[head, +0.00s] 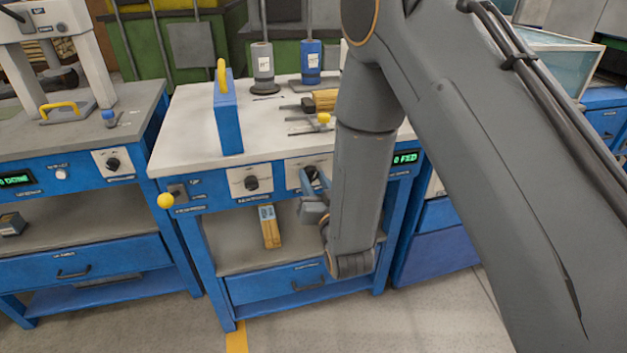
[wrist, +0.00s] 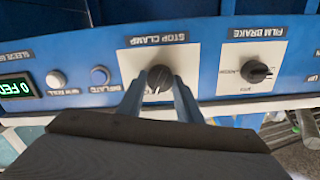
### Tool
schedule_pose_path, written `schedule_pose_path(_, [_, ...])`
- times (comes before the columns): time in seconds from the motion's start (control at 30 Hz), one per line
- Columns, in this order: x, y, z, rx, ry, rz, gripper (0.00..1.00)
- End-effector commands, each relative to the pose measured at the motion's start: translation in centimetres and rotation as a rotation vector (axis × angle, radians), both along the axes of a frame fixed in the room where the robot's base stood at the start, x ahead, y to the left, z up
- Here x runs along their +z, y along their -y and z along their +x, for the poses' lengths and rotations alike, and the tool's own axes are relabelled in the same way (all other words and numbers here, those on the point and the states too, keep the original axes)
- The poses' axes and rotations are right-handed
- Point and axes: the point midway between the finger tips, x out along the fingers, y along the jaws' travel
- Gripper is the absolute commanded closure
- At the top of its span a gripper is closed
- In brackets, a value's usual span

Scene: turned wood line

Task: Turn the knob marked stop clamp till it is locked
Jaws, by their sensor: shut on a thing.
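The stop clamp knob (wrist: 159,76) is black, on a white plate on the blue front panel, with its label upside down in the wrist view. My gripper (wrist: 160,88) has a finger on each side of the knob and is shut on it. In the head view my gripper (head: 313,184) is at the right-hand white plate (head: 294,178), and my arm hides the panel just right of it. I cannot read the knob's pointer or the marks around it, which the fingers partly cover.
The film brake knob (wrist: 255,71) is beside it on its own plate. White and blue buttons (wrist: 99,75) and a green display (wrist: 16,88) sit on the other side. A yellow-handled blue block (head: 228,115) stands on the bench top (head: 190,125). A yellow ball knob (head: 165,200) sticks out at left.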

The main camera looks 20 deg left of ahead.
Motion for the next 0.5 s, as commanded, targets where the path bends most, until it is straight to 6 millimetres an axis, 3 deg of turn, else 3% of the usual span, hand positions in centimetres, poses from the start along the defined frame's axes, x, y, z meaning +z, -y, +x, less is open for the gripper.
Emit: schedule_pose_path(0.5, [-0.14,0.01,-0.06,0.001,-0.163,0.258,0.90])
